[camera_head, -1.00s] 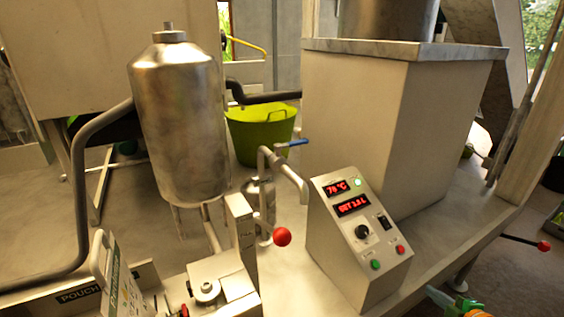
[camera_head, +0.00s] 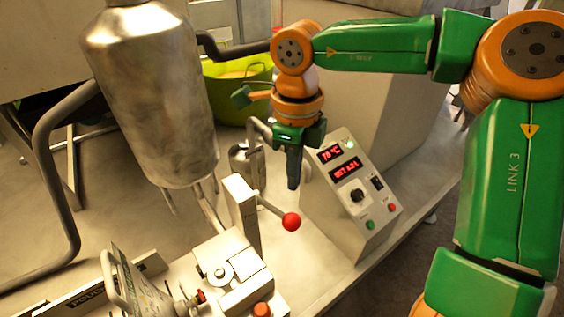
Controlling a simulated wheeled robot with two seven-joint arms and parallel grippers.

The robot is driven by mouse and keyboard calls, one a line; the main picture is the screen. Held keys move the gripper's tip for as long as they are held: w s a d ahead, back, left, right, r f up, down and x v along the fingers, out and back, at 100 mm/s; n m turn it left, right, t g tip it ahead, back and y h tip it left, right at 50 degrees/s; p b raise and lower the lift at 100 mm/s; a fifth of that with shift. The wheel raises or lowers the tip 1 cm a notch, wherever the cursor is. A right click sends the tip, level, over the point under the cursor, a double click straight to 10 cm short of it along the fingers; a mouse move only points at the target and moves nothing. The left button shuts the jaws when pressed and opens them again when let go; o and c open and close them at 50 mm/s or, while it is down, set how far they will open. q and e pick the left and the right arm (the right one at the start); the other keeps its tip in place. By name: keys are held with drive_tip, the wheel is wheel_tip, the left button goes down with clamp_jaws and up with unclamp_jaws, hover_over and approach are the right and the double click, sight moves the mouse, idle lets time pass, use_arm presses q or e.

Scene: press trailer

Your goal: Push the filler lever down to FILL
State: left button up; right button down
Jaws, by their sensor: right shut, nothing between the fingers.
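The filler lever is a thin metal rod (camera_head: 270,206) with a red ball knob (camera_head: 291,222) on its end. It comes out of an upright pale post (camera_head: 240,208) and slopes slightly down to the right. My right gripper (camera_head: 293,187) is shut and empty, fingers pointing down. In the picture it is just above the red knob, with a small gap between them; the depth between them is hard to judge. Any FILL mark is too small to read. My left gripper is out of view.
A steel tank (camera_head: 155,95) stands at left. A control box (camera_head: 352,195) with red displays is right of the knob. A green tub (camera_head: 225,95) is behind my right arm. A pouch holder (camera_head: 130,285) and a pale block mechanism (camera_head: 228,262) are in front.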

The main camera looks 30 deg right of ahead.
sight(295, 221)
drive_tip(key=shift+w+a+f+b, duration=0.1)
drive_tip(key=shift+f+b, duration=0.05)
drive_tip(key=shift+f, duration=0.5)
drive_tip(key=shift+w+a+f+b, duration=0.1)
drive_tip(key=shift+f+b, duration=0.05)
drive_tip(key=shift+f, duration=0.65)
drive_tip(key=shift+s+d+f+b, duration=0.25)
drive_tip(key=shift+f+b, duration=0.3)
drive_tip(key=shift+f, duration=0.05)
drive_tip(key=shift+w+a+f+b, duration=0.1)
drive_tip(key=shift+w+f+b, duration=0.05)
drive_tip(key=shift+f+b, duration=1.7)
drive_tip(key=shift+f, duration=0.9)
drive_tip(key=shift+s+f+b, duration=0.3)
drive_tip(key=shift+f+b, duration=0.35)
drive_tip(key=shift+f, duration=0.05)
drive_tip(key=shift+s+f+b, duration=0.3)
drive_tip(key=shift+f+b, duration=0.3)
drive_tip(key=shift+f, duration=0.05)
drive_tip(key=f+b, duration=0.2)
drive_tip(key=b, duration=0.1)
drive_tip(key=f+b, duration=0.1)
drive_tip(key=f, duration=0.1)
drive_tip(key=shift+s+f+b, duration=0.1)
drive_tip(key=shift+s+b, duration=0.2)
drive_tip(key=shift+b, duration=0.05)
